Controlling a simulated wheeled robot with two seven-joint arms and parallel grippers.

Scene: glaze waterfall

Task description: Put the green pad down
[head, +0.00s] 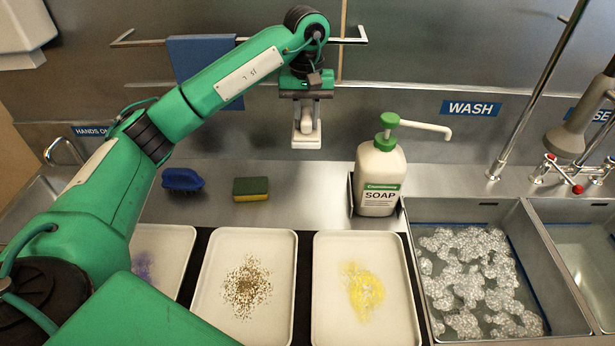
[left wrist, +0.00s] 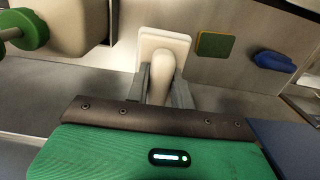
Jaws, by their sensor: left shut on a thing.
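My left gripper (head: 307,104) is shut on a cream scrubber with a handle (head: 306,138), held in the air above the back of the steel counter, left of the soap bottle. In the left wrist view the fingers (left wrist: 162,86) close on both sides of the handle, and its flat cream plate (left wrist: 150,42) faces away; its underside is hidden, and no green shows on it. A green and yellow sponge (head: 251,189) lies on the counter, below and left of the gripper. It also shows in the left wrist view (left wrist: 214,45). My right gripper is not in view.
A blue brush (head: 182,180) lies left of the sponge. A soap bottle (head: 380,178) stands right. Three trays with purple, brown-speckled (head: 207,310) and yellow stains line the front. A sink with suds (head: 420,222) is at right. A blue cloth (head: 190,62) hangs on the rail. Counter between sponge and bottle is clear.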

